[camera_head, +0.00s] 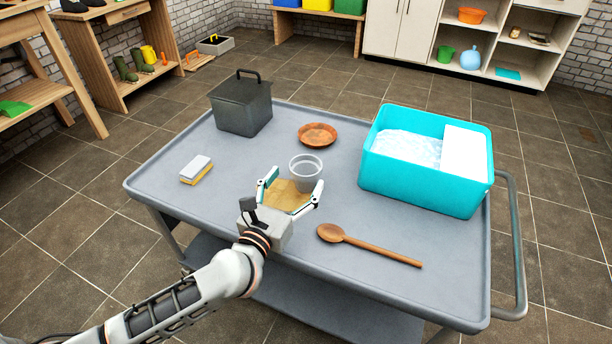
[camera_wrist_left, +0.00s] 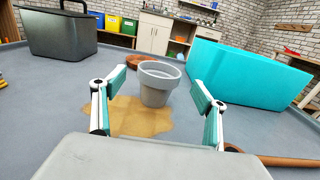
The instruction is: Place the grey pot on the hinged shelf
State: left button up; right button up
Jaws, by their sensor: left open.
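The grey pot (camera_head: 305,172) stands upright on the grey cart top, at the far edge of a brown spill. My left gripper (camera_head: 292,190) is open just in front of the pot, with its fingers low over the spill. In the left wrist view the pot (camera_wrist_left: 158,84) shows between and beyond the two fingertips, and I see no finger touching it. I cannot make out a hinged shelf for certain. My right gripper is not in view.
On the cart (camera_head: 140,187) are a dark lidded box (camera_head: 241,107), a terracotta saucer (camera_head: 318,134), a sponge (camera_head: 196,169), a wooden spoon (camera_head: 370,246), a turquoise cooler (camera_head: 420,182) and the brown spill (camera_head: 284,197). A wooden workbench (camera_head: 40,93) and a white cabinet (camera_head: 400,28) stand beyond.

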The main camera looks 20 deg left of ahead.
aim_at(306, 164)
pick_arm(q)
jog(key=w, duration=0.5)
jog(key=shift+w+d+f+b, duration=0.1)
jog(key=shift+w+b, duration=0.2)
jog(key=shift+b, duration=0.1)
jog(key=shift+w, duration=0.5)
jog(key=c, duration=1.3)
jog(key=shift+c, duration=0.4)
jog(key=shift+r, duration=0.25)
